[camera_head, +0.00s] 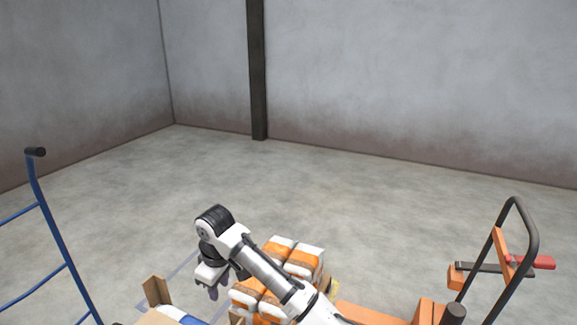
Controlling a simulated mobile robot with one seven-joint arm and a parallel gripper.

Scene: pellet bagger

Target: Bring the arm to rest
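My arm reaches up from the bottom of the head view toward the left, and its wrist bends downward. My gripper (213,286) hangs below the wrist and points down. Its dark fingers are small and partly in shadow, so I cannot tell whether they are open or shut. No object shows clearly between them. Stacked orange and white bags (305,261) lie just right of the gripper and behind my forearm, which hides part of them.
A blue hand-truck frame (55,235) stands at left. A pallet jack's dark handle (531,235) rises at right, with an orange body (375,313) and a red-handled clamp (543,262). A cardboard flap (157,291) is at bottom left. The floor behind is clear up to the walls.

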